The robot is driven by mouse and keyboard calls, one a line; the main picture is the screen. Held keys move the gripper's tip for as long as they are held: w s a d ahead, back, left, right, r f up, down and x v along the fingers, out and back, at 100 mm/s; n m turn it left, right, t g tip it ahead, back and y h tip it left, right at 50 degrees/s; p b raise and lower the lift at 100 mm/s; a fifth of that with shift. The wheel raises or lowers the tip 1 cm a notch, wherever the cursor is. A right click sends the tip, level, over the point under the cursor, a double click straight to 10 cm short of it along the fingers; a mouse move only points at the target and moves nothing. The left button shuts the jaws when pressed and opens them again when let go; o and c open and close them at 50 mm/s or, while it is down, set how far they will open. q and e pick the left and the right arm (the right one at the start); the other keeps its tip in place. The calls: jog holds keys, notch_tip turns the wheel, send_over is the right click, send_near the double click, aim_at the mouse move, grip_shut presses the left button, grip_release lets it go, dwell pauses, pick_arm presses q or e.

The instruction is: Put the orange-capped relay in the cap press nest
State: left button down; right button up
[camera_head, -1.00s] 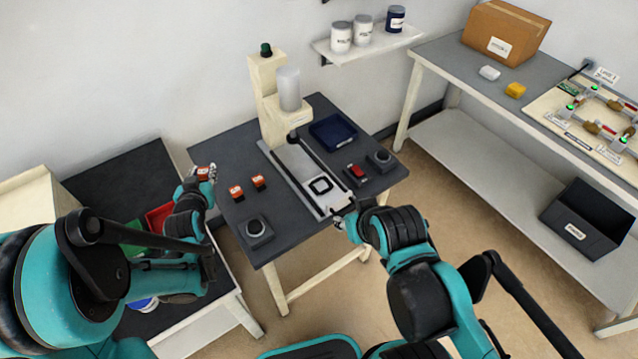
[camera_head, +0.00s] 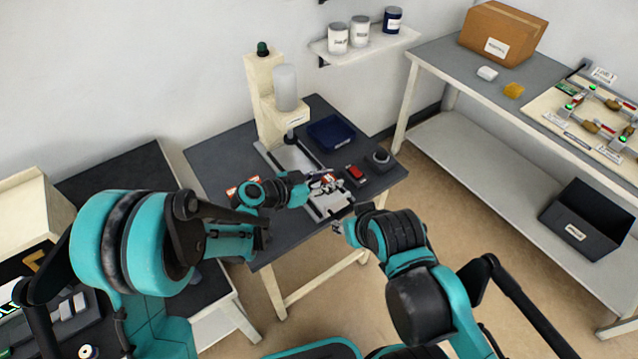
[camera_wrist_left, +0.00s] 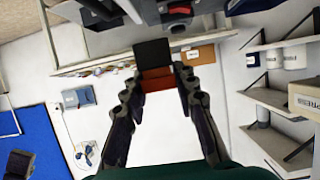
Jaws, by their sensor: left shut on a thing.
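My left gripper (camera_head: 324,184) reaches across the small dark table and is shut on the orange-capped relay (camera_head: 331,179). The relay also shows between the fingertips in the left wrist view (camera_wrist_left: 154,78), with a dark part and an orange-red part. In the head view it is over or beside the nest area of the cap press (camera_head: 268,95). The nest is mostly hidden by the gripper, so I cannot tell whether they touch. My right gripper (camera_head: 340,228) is by the table's front edge; its fingers are too small to read.
Orange-capped relays (camera_head: 233,192) on the table are partly hidden behind my left arm. A blue tray (camera_head: 332,131), a red button box (camera_head: 356,174) and a dark round-topped box (camera_head: 379,160) stand right of the press. A workbench (camera_head: 440,65) stands at the right.

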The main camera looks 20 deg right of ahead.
pick_arm(q)
jog(key=w+f, duration=0.1)
jog(key=w, duration=0.1)
jog(key=w+f+b, duration=0.1)
jog(key=w+f, duration=0.1)
jog(key=w, duration=0.1)
jog(key=w+f+b, duration=0.1)
jog(key=w, duration=0.1)
jog(key=shift+w+a+f, duration=0.35)
jog(key=shift+w+f, duration=0.05)
notch_tip(320, 180, down, 4)
jog(key=shift+w+f+b, duration=0.1)
jog(key=shift+b, duration=0.8)
jog(key=c, duration=1.2)
grip_release()
